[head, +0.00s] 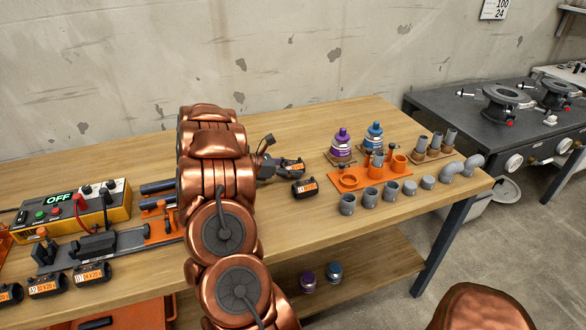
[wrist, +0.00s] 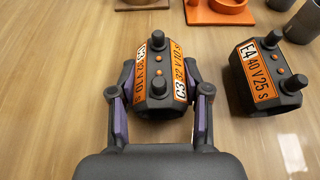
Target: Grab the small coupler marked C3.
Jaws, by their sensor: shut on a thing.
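The small coupler marked C3 (wrist: 157,78) is a dark grey ring-like piece with orange labels reading C3, 32 V 10 s. In the wrist view it sits between the two fingers of my gripper (wrist: 160,105), which is shut on it. In the head view the coupler (head: 291,166) shows just past my gripper (head: 280,168), partly hidden by it. A similar coupler marked E4 (wrist: 262,75), labelled 40 V 25 s, stands just to the right, apart from my gripper; it also shows in the head view (head: 305,189).
An orange holder (head: 370,176), purple and blue bottles (head: 342,146) and several grey fittings (head: 368,194) stand to the right on the wooden table (head: 300,232). A yellow control box reading OFF (head: 72,210) and more couplers (head: 92,273) are at left. The front middle is clear.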

